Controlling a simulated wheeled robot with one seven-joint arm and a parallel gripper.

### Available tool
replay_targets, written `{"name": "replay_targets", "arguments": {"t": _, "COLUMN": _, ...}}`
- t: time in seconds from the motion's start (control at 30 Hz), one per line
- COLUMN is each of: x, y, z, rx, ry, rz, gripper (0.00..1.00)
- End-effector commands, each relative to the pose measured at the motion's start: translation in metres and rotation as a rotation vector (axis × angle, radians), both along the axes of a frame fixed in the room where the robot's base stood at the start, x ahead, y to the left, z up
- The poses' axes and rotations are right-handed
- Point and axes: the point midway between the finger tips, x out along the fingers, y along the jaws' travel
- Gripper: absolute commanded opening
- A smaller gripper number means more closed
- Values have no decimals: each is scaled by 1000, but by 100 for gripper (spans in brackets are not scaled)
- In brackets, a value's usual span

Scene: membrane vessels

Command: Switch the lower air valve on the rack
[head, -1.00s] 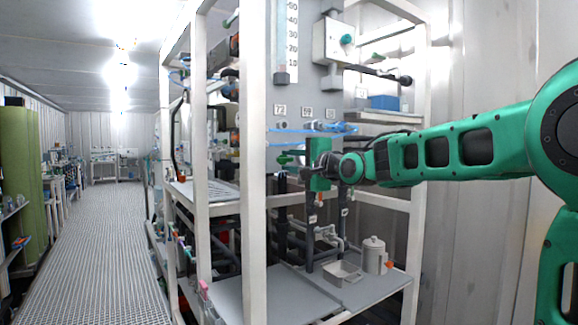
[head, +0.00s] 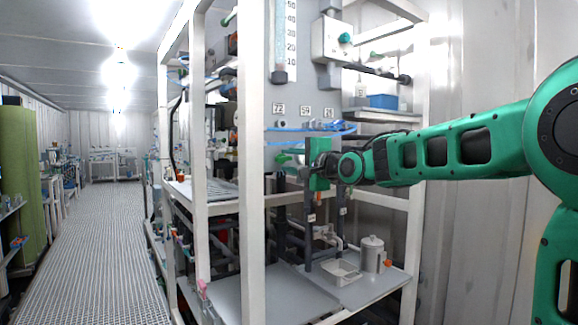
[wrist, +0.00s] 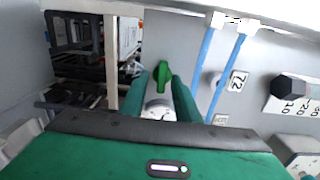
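The air valve has a green handle (wrist: 163,76) on a pale grey body (wrist: 157,108), seen in the middle of the wrist view. In the head view a green handle (head: 287,157) shows just left of my gripper, at the rack's grey panel. My gripper (wrist: 160,88) is open, with one green finger on each side of the valve. Visible gaps separate the handle from both fingers. In the head view my gripper (head: 306,171) reaches in from the right, and its fingers are hard to make out there.
The white rack frame (head: 252,200) stands left of my gripper. Blue tubes (wrist: 206,65) run close to the right finger. Dark pipes (head: 310,235) stand below, above a shelf with a tray (head: 341,272) and a grey canister (head: 372,255). The aisle (head: 100,250) is clear.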

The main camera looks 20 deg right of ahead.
Motion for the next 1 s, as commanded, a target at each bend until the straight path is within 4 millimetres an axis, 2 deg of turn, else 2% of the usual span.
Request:
{"name": "replay_targets", "arguments": {"t": 0.17, "x": -10, "y": -3, "z": 1, "rx": 0, "ry": -1, "rz": 0, "gripper": 29}}
{"name": "replay_targets", "arguments": {"t": 0.5, "x": -67, "y": -23, "z": 0, "rx": 0, "ry": -1, "rz": -2, "gripper": 29}}
{"name": "replay_targets", "arguments": {"t": 0.7, "x": -92, "y": -31, "z": 0, "rx": 0, "ry": 0, "rz": -2, "gripper": 29}}
{"name": "replay_targets", "arguments": {"t": 1.0, "x": -101, "y": -33, "z": -1, "rx": 1, "ry": 1, "rz": 0, "gripper": 29}}
